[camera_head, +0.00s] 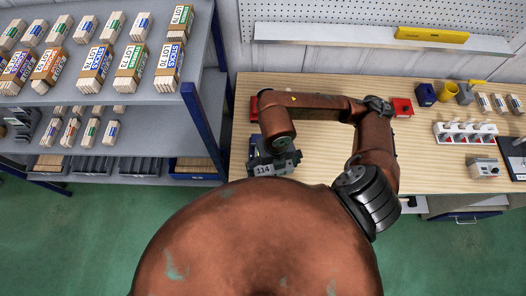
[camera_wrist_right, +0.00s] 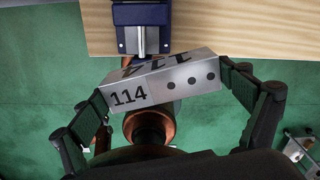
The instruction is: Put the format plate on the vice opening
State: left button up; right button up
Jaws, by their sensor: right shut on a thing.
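The format plate is a metal block marked 114 (camera_wrist_right: 128,96), with three dots on its right part; its label also shows in the head view (camera_head: 263,170). My right gripper (camera_wrist_right: 168,92) is shut on it, one finger at each end; in the head view the gripper (camera_head: 273,163) hangs at the bench's front left edge. The vice (camera_wrist_right: 141,14) is dark blue with a bright metal middle and lies just beyond the plate in the wrist view. The plate covers its near end there, and I cannot tell whether they touch. My left gripper is not in view.
The wooden bench (camera_head: 330,165) is clear in its middle. A red object (camera_head: 402,107), a blue box (camera_head: 425,95), a yellow cup (camera_head: 447,92) and a white rack (camera_head: 465,133) stand to the right. A shelf (camera_head: 190,95) with stick packs stands close on the left.

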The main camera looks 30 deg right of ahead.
jog(key=m, duration=0.1)
jog(key=s+m, duration=0.1)
jog(key=shift+r+m, duration=0.3)
jog(key=shift+w, duration=0.15)
jog(key=shift+m, duration=0.3)
jog(key=w+d+f+p, duration=0.1)
jog(key=w+f, duration=0.2)
jog(key=w, duration=0.1)
jog(key=w+d+f+p, duration=0.1)
jog(key=w+f, duration=0.1)
jog(key=w, duration=0.2)
jog(key=w+d+f, duration=0.1)
jog(key=w+f, duration=0.2)
jog(key=w, duration=0.1)
jog(key=shift+w+d+f+p, duration=0.1)
jog(key=shift+w+f+p, duration=0.05)
jog(key=shift+f+p, duration=0.2)
jog(key=shift+w+d+f, duration=0.1)
jog(key=shift+w+f, duration=0.4)
jog(key=shift+f, duration=0.1)
notch_tip(320, 180, down, 2)
jog(key=shift+f+p, duration=0.1)
jog(key=shift+p, duration=0.7)
jog(key=shift+f, duration=0.45)
